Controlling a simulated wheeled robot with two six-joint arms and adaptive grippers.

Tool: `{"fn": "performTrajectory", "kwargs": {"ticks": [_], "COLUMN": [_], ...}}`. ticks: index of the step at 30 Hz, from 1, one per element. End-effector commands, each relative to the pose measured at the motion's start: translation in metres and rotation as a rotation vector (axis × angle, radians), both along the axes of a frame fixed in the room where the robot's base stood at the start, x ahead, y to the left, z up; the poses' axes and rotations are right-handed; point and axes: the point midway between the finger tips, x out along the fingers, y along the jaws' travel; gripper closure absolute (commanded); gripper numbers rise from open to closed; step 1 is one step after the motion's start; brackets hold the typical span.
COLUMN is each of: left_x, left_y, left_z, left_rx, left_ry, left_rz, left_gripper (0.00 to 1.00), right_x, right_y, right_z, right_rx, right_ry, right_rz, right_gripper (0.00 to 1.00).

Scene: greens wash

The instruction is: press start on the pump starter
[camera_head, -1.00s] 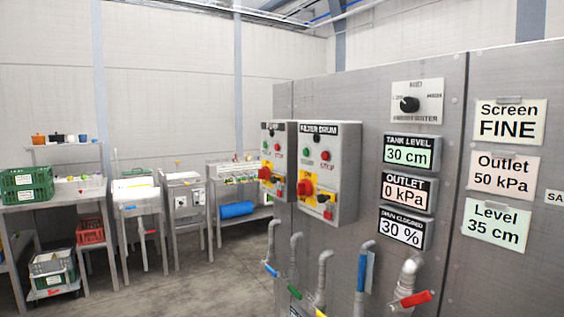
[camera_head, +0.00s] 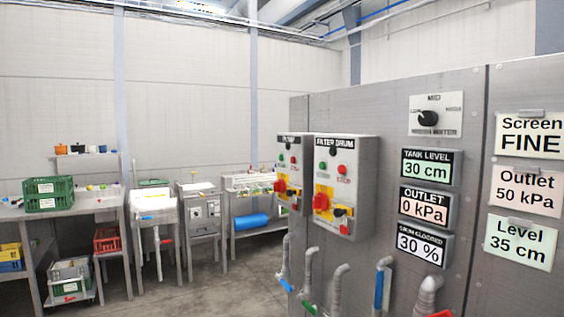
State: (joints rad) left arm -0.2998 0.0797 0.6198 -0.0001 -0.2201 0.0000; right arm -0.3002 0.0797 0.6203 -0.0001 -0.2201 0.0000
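The pump starter (camera_head: 294,150) is a grey box labelled PUMP on the steel panel. Its green button (camera_head: 281,160) sits on the left and its red button (camera_head: 293,160) on the right, both small in view. Below them is a red rotary handle (camera_head: 281,187) on a yellow plate. The similar filter drum starter (camera_head: 371,160) stands just to its right and hides part of its right side. Neither of my grippers shows in the head view.
The steel panel (camera_head: 390,110) also bears a selector knob (camera_head: 428,118), displays reading 30 cm, 0 kPa and 30 %, and white signs. Pipes with coloured valve handles stick out below the starters. Benches with green crates (camera_head: 49,192) stand at the left; grey floor lies between.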

Motion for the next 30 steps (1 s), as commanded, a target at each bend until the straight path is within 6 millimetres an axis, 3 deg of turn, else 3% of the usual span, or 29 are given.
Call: {"fn": "performTrajectory", "kwargs": {"ticks": [11,17,18,30], "left_x": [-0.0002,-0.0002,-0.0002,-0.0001], "left_y": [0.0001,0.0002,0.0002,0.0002], "left_z": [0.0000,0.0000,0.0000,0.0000], "left_rx": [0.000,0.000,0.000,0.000], "left_ry": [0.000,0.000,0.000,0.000], "left_rz": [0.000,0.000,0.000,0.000], "left_gripper": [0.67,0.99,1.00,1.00], "right_x": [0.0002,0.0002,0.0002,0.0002], "right_y": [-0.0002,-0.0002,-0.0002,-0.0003], "right_z": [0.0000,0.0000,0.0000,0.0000], "right_rx": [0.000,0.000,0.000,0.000], "right_ry": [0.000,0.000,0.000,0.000], "right_rz": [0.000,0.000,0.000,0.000], "right_gripper": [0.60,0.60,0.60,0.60]}}
